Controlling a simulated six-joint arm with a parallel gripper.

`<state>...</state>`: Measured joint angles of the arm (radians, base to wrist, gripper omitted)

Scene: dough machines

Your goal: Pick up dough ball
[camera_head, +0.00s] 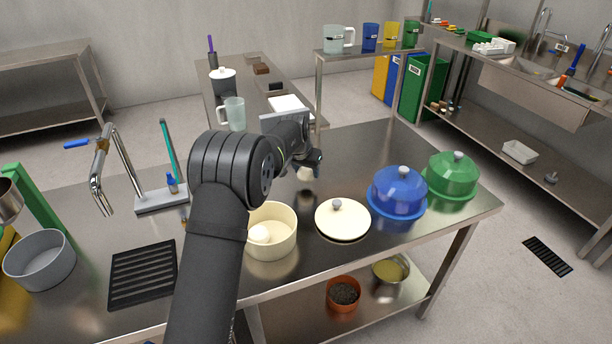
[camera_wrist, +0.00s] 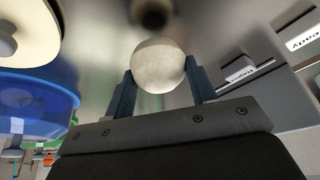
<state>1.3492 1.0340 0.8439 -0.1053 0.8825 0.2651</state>
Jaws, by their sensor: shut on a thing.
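A pale round dough ball (camera_wrist: 158,66) sits between the two fingers of my gripper (camera_wrist: 160,84) in the wrist view. The fingers touch it on both sides, so my gripper is shut on it. In the head view my gripper (camera_head: 312,163) is over the metal table, and the dough ball (camera_head: 306,174) shows partly below it.
A cream lid (camera_head: 342,220), a blue lidded pot (camera_head: 398,192) and a green lidded pot (camera_head: 451,174) stand to the right on the table. A black grate (camera_head: 143,273) and a grey bowl (camera_head: 40,260) are at the left. The table behind the lids is clear.

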